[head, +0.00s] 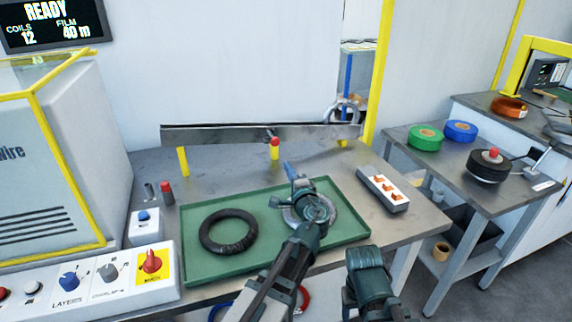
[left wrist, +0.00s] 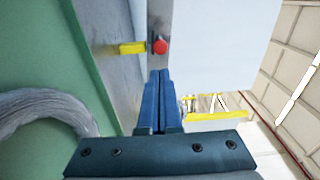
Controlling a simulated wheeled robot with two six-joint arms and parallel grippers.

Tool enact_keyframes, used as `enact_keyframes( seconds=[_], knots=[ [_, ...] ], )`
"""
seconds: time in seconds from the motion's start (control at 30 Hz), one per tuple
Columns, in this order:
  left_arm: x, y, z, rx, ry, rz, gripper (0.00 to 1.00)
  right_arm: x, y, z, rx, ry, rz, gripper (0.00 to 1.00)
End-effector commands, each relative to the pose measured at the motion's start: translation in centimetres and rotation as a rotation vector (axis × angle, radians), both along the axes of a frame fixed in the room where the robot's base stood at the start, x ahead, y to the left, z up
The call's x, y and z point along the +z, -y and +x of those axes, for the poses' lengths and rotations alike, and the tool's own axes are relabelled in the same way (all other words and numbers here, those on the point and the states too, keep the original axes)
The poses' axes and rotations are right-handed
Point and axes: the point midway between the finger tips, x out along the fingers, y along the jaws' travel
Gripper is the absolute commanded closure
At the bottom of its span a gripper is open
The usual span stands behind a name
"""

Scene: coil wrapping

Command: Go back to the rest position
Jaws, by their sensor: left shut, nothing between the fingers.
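My left gripper (head: 289,168) is over the right half of the green tray (head: 208,271) in the head view, its blue fingers pointing to the back. In the left wrist view the fingers (left wrist: 159,75) are pressed together with nothing between them. A silver wire coil (head: 327,213) lies on the tray, partly hidden under my left wrist. It also shows in the left wrist view (left wrist: 40,118). A black wrapped coil (head: 228,246) lies on the tray's left half. Part of my right arm shows at the bottom, but its fingers are not visible.
A metal rail (head: 215,136) on yellow posts stands behind the tray, with a red knob (head: 274,141). A switch box (head: 383,190) is right of the tray. A control panel (head: 90,283) is front left. A side table holds green (head: 425,138) and blue (head: 460,131) rolls.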

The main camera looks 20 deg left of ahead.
Motion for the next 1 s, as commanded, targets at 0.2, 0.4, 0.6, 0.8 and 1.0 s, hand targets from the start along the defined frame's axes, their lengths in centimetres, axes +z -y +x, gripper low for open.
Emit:
enact_keyframes(
  seconds=[0.2,0.4,0.6,0.8,1.0],
  knots=[
    [0.0,0.2,-0.3,0.000,0.000,0.000,1.00,0.0,0.0,0.0,0.000,0.000,0.000,0.38],
    [0.1,0.2,-0.3,0.002,0.000,-0.004,1.00,0.1,0.0,0.0,0.000,0.000,0.000,0.38],
    [0.9,-0.7,-2.9,0.097,-0.050,-0.188,1.00,4.1,0.0,0.0,0.000,0.000,0.000,0.38],
    [-0.9,0.5,-9.8,0.310,-0.259,-0.584,1.00,10.9,0.0,0.0,0.000,0.000,0.000,0.38],
    [-2.4,6.0,-18.5,0.486,-0.582,-0.911,1.00,16.6,0.0,0.0,-0.001,0.000,0.000,0.38]
  ],
)
